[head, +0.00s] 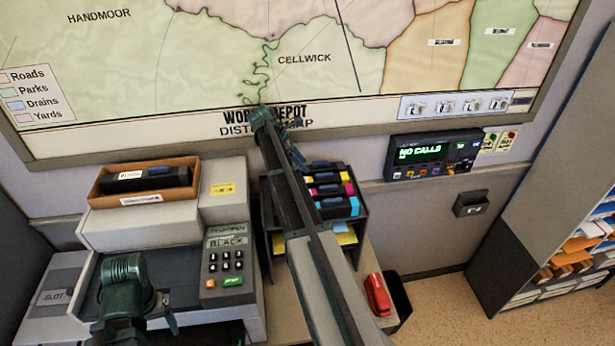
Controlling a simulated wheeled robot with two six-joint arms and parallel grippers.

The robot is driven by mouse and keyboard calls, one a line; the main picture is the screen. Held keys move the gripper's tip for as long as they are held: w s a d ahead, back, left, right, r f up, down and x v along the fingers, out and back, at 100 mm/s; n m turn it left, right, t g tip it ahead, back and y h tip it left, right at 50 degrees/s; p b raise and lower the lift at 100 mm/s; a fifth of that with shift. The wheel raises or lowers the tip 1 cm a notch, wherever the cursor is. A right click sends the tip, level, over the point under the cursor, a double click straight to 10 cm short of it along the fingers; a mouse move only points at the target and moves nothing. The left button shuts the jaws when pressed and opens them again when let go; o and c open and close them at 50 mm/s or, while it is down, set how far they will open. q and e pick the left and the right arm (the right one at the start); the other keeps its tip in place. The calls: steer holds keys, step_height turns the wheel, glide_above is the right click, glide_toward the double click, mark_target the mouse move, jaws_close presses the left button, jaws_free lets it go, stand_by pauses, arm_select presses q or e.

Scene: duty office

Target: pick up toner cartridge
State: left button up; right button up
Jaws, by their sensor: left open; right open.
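A black toner cartridge (148,179) with a blue tab lies in an open cardboard box (100,200) on top of the printer (140,232). More cartridges with yellow, magenta and cyan ends (340,189) lie stacked in a dark rack (362,217) right of the printer, with a dark one on top. My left gripper (148,290) is open over the printer's front left part, below and apart from the box. My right gripper (277,128) is open, raised in front of the map's lower edge. My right arm hides the rack's left side.
The printer's panel (226,262) reads BLACK. A red stapler-like object (377,294) lies on the desk at right. A wall unit (434,150) reads NO CALLS. A shelf unit (535,200) stands far right. Open floor (440,310) shows right of the desk.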

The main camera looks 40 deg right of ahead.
steer(key=b+x, duration=0.2)
steer(key=x, duration=0.1)
steer(key=b+x, duration=0.1)
steer(key=shift+w+a+f, duration=0.1)
steer(key=shift+a+f, duration=0.05)
steer(key=shift+f, duration=0.2)
steer(key=shift+r, duration=0.1)
jaws_close()
stand_by(1.0)
